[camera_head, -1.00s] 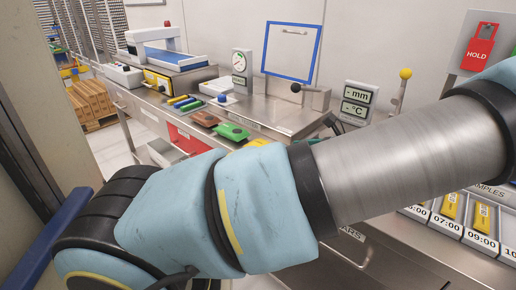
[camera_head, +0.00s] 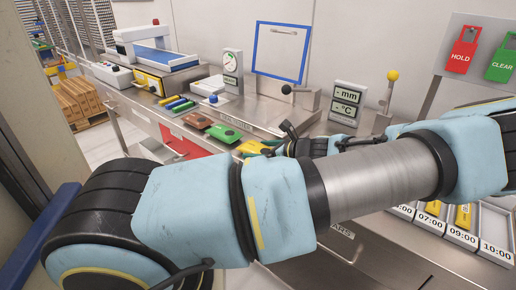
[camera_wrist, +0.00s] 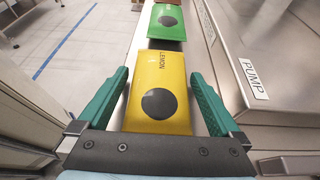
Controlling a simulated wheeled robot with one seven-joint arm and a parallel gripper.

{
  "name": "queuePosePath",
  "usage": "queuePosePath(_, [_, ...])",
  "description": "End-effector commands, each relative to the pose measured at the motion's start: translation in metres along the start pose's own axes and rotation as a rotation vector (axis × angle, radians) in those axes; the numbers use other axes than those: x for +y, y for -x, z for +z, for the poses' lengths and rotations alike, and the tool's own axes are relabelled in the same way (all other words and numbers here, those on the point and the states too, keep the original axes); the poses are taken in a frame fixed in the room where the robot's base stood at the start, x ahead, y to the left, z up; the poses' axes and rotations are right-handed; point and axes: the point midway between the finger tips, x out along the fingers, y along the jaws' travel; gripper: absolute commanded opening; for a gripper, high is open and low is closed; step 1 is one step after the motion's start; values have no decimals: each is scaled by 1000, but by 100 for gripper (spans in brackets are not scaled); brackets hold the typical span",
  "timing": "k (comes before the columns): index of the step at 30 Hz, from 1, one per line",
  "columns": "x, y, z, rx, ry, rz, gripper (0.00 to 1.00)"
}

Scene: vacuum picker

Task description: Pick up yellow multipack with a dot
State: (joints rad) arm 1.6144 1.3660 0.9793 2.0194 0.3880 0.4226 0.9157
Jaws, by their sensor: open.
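The yellow multipack (camera_wrist: 160,75) lies flat in the wrist view, marked LEMON, with a black dot on its near part. In the head view, part of the yellow multipack (camera_head: 250,147) shows beside my arm. My gripper (camera_wrist: 160,92) is open, with one green finger at each side of the pack's near half. The fingers stand apart from the pack, and I cannot tell their height over it.
A green pack (camera_wrist: 167,20) with a dot lies just beyond the yellow one, and a red-brown pack (camera_head: 197,121) follows it. A raised steel housing labelled PUMP (camera_wrist: 254,78) stands close at the right. A sample tray (camera_head: 494,236) sits at the right of the counter.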

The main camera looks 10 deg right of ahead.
Motion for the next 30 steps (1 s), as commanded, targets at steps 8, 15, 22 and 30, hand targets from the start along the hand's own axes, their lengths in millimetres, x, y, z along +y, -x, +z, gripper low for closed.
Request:
queuePosePath(8, [0, -2, -1, 1, 1, -1, 98])
queuePosePath(15, [0, -2, 0, 0, 1, 0, 71])
queuePosePath(22, [0, -2, 0, 0, 1, 0, 45])
queuePosePath(30, [0, -2, 0, 0, 1, 0, 16])
